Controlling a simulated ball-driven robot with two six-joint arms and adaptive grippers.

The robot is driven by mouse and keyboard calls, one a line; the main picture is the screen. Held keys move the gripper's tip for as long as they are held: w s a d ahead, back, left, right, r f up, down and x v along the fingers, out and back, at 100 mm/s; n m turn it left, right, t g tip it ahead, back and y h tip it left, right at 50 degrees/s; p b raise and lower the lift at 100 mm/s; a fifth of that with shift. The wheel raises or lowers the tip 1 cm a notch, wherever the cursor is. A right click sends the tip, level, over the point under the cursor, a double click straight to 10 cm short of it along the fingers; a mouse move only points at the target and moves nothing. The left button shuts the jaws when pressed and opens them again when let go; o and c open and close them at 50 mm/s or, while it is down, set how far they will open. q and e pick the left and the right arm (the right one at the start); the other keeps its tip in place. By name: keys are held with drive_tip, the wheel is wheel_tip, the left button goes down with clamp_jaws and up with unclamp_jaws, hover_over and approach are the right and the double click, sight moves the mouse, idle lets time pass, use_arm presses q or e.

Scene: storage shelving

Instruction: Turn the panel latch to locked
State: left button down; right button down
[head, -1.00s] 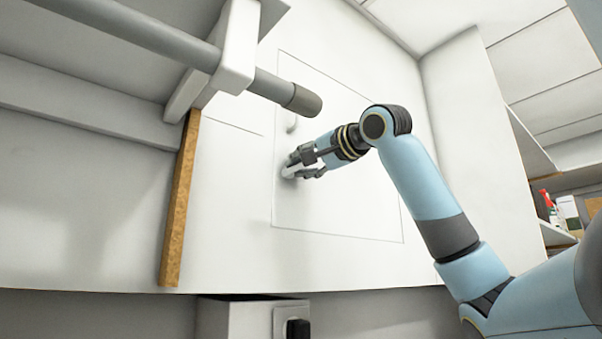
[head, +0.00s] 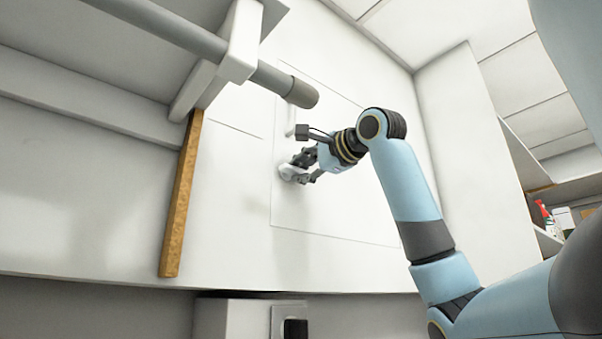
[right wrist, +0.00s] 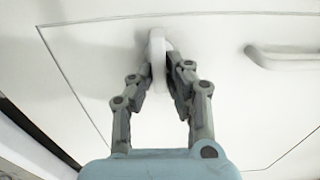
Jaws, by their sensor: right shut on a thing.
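The white panel (head: 345,205) is set flush in the pale wall, marked by a thin outline. Its latch (head: 291,174) is a small white knob near the panel's left edge. My right gripper (head: 298,172) is at the latch with its fingers on both sides of it. In the right wrist view the latch (right wrist: 157,55) is a white upright piece between the fingertips, and my right gripper (right wrist: 162,78) is shut on it. The fingers hide part of the latch. My left gripper is not in view.
A white handle (head: 291,120) stands on the panel above the latch; it also shows in the right wrist view (right wrist: 300,58). A grey rod (head: 285,82) in a white bracket (head: 225,65) juts out close above the gripper. A brown wooden strip (head: 182,200) runs down the wall at left.

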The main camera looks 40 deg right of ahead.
idle(0.3)
drive_tip(key=c, duration=1.3)
unclamp_jaws()
drive_tip(key=shift+d+f, duration=0.1)
drive_tip(key=shift+c, duration=0.2)
drive_tip(key=s, duration=0.7)
drive_tip(key=shift+s+a, duration=0.2)
drive_tip(key=shift+a, duration=0.25)
